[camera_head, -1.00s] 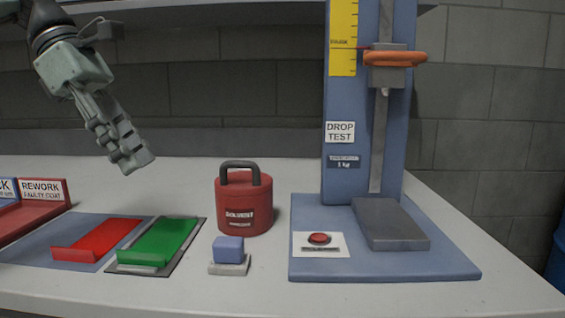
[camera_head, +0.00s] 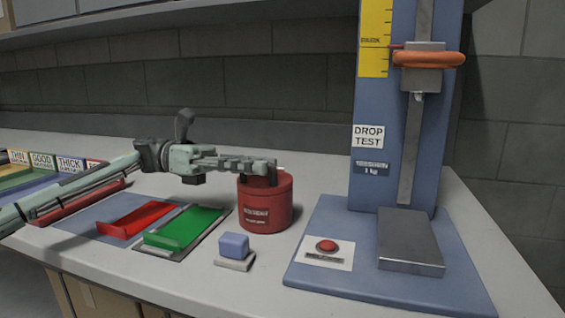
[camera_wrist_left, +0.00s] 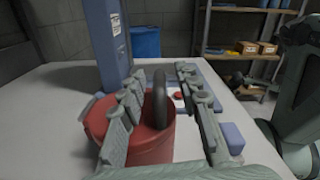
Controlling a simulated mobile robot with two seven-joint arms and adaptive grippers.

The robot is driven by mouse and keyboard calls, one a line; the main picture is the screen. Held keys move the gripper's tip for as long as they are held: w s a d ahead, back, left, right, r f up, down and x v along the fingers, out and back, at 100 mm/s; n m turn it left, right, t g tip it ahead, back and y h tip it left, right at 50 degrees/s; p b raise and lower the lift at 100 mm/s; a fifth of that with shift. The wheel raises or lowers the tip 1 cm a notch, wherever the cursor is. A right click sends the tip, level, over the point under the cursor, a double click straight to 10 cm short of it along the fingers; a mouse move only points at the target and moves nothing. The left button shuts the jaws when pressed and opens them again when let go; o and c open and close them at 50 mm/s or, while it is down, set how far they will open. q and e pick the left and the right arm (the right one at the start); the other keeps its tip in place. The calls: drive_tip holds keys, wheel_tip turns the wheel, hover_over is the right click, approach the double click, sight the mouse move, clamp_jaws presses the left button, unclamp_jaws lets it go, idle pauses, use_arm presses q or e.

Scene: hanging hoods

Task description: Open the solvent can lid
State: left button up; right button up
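The red solvent can (camera_head: 265,208) stands upright on the bench, right of the green tray. Its dark lid handle (camera_wrist_left: 160,98) shows in the wrist view, standing up from the red lid (camera_wrist_left: 140,142). My left gripper (camera_head: 268,167) reaches in from the left at the height of the can's top and hides most of the handle in the head view. In the wrist view its two fingers (camera_wrist_left: 162,78) are apart, one on each side of the handle, with a gap visible at least on the right. The lid sits on the can. My right gripper is not in view.
A blue block on a grey base (camera_head: 234,250) stands just in front of the can. Red (camera_head: 137,219) and green (camera_head: 183,229) trays lie to its left. The blue drop test stand (camera_head: 380,270), with a red button (camera_head: 326,246), stands to the right.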

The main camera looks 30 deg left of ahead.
use_arm(q)
drive_tip(key=shift+p+x, duration=0.45)
drive_tip(key=shift+x, duration=1.75)
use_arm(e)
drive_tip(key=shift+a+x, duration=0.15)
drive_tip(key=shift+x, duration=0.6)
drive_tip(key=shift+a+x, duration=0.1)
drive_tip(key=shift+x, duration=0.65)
use_arm(q)
drive_tip(key=shift+c, duration=0.6)
clamp_jaws()
